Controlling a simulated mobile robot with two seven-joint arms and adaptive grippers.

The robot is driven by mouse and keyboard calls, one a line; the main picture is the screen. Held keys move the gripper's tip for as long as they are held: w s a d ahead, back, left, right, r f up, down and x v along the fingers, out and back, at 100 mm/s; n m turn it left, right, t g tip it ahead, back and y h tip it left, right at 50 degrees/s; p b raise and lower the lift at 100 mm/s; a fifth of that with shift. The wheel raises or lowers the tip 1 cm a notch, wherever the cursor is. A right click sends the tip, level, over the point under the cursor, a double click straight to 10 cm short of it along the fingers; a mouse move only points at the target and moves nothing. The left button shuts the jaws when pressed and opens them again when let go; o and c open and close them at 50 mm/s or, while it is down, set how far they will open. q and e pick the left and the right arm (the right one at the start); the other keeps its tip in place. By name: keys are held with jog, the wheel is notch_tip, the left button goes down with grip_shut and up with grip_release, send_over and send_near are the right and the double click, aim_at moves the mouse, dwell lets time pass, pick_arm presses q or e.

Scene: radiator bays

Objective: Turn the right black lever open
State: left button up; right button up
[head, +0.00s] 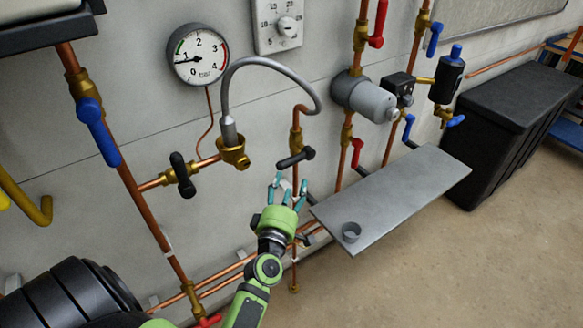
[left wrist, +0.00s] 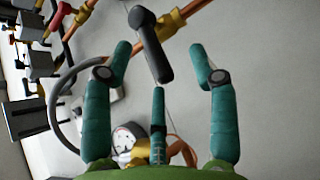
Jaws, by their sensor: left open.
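The right black lever (head: 296,158) sits on a brass valve on a vertical copper pipe, below the end of the grey hose. It lies roughly across the pipe. In the left wrist view the lever (left wrist: 152,48) shows beyond my fingertips, between the two outer fingers. My left gripper (head: 284,185) is open and empty, just below the lever and apart from it in the head view. Its teal fingers (left wrist: 160,65) are spread around empty space. A second black handle (head: 182,175) is on the pipe further left. My right gripper is not in view.
A grey shelf (head: 405,195) with a small cup (head: 351,232) juts out to the right of my gripper. The braided hose (head: 262,62) arches above. A blue lever (head: 97,130) and a red lever (head: 357,152) flank the valve. A gauge (head: 198,55) hangs above left.

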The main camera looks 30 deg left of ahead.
aim_at(289, 164)
pick_arm(q)
jog(key=shift+w+a+r+n+y, duration=0.1)
jog(key=shift+a+r+n+y, duration=0.2)
jog(key=shift+r, duration=0.3)
jog(key=shift+a+r+n+y, duration=0.2)
jog(key=shift+a+r, duration=0.2)
jog(key=shift+r, duration=0.2)
jog(key=p+x, duration=0.1)
jog(key=x, duration=0.4)
jog(key=shift+w+a, duration=0.2)
jog(key=shift+w, duration=0.45)
grip_shut()
